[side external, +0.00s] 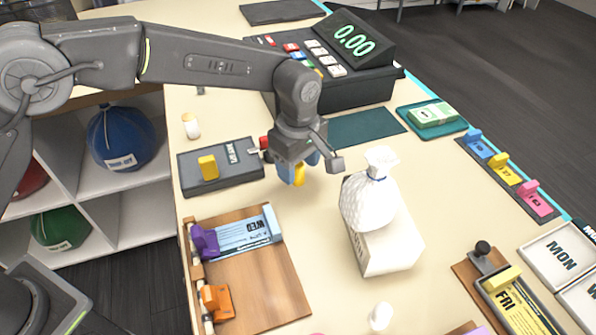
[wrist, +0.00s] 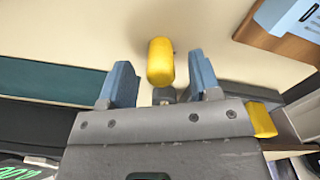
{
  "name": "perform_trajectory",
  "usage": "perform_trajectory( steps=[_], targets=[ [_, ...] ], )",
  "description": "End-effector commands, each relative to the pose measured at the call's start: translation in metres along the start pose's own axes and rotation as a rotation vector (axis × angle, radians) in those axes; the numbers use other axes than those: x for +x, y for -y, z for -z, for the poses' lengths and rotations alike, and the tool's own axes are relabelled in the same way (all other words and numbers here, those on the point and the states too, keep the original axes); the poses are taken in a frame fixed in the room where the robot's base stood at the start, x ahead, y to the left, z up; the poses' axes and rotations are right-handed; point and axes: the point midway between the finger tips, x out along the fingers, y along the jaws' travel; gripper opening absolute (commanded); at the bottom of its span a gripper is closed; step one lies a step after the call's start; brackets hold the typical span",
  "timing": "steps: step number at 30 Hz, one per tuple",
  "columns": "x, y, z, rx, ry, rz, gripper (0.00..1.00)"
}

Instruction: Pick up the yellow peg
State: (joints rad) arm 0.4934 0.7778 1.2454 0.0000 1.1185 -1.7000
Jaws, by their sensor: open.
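My gripper (side external: 300,167) points down over the table between the dark card device and the white sack. Its two blue fingers are apart, with nothing clamped between them. A yellow rounded peg (side external: 299,175) shows at the fingertips, partly hidden by a finger. In the wrist view this yellow peg (wrist: 160,61) lies ahead of the gap between the fingers of my gripper (wrist: 159,82), nearer the left-right middle than either finger. I cannot tell whether a finger touches it.
A yellow block (side external: 208,167) sits on the dark device (side external: 222,181) at left. A white sack (side external: 370,200) on a pale box (side external: 390,245) stands close right of my gripper. A wooden board (side external: 265,285) with purple and orange clips is in front. The register (side external: 330,90) is behind.

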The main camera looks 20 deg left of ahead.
Motion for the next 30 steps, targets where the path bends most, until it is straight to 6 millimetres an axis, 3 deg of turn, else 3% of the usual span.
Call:
perform_trajectory(
  steps=[6, 14, 30],
  targets=[
    [0.024, 0.001, -0.001, -0.002, -0.001, -0.002, 0.57],
    [0.025, 0.001, -0.001, -0.002, -0.001, -0.003, 0.56],
    [0.025, 0.001, -0.001, -0.001, -0.001, -0.003, 0.05]
  ],
)
